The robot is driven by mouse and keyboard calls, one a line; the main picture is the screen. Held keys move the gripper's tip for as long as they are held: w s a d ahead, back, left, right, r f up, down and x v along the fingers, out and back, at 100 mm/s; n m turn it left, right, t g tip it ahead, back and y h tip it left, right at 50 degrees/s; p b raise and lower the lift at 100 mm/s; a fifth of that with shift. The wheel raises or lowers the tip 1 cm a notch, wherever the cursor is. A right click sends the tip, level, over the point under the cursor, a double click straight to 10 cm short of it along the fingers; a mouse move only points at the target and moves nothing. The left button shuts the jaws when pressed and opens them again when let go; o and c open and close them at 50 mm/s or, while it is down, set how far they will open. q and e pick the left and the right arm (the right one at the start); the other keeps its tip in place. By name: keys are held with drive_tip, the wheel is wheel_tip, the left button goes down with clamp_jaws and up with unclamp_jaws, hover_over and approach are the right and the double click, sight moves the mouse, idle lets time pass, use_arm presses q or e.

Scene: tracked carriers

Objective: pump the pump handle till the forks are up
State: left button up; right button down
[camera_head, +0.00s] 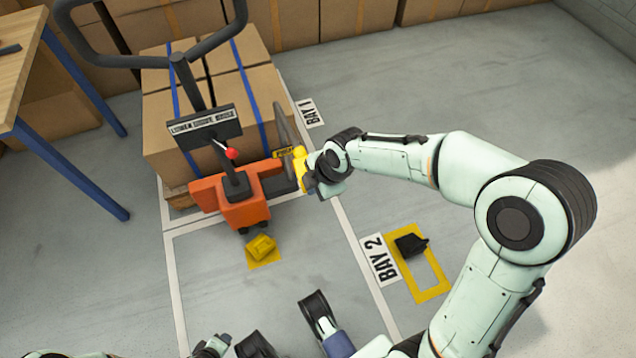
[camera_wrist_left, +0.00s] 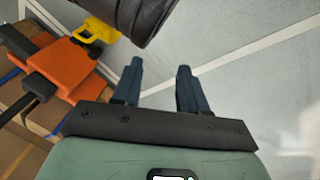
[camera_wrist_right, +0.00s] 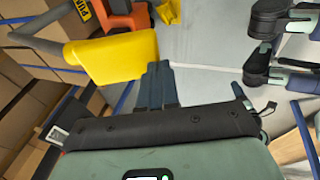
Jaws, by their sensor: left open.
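The pump handle is a grey lever (camera_head: 285,127) with a yellow grip (camera_head: 301,168), standing steeply beside a "PUMP" label on the right of the orange pallet jack (camera_head: 243,208). The yellow grip also shows in the right wrist view (camera_wrist_right: 118,58). My right gripper (camera_wrist_right: 157,80) looks shut, its fingers together at the grip's end; the grip is not seen between them, and I cannot tell whether they touch it. My left gripper (camera_wrist_left: 160,80) is open and empty, low in front of the jack. The forks are hidden under the load, so their height cannot be told.
Strapped boxes (camera_head: 225,105) stand on a wooden pallet behind the jack. A red-knobbed lever (camera_head: 232,154) sits by its sign. A yellow block (camera_head: 261,246) lies before the jack. A black object (camera_head: 410,243) lies in Bay 2's yellow outline. A table (camera_head: 22,62) stands left; right floor is clear.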

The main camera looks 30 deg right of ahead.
use_arm(q)
drive_tip(key=s+d+r+g+p, duration=0.1)
drive_tip(key=s+d+r+p, duration=0.1)
drive_tip(key=s, duration=0.3)
drive_tip(key=shift+d+r+g+h, duration=0.2)
drive_tip(key=shift+r+g+h, duration=0.1)
drive_tip(key=shift+r+h, duration=0.1)
use_arm(e)
drive_tip(key=s+v, duration=0.1)
drive_tip(key=v, duration=0.8)
use_arm(q)
drive_tip(key=shift+w, duration=0.1)
use_arm(e)
drive_tip(key=shift+a+f, duration=0.1)
drive_tip(key=shift+f, duration=0.1)
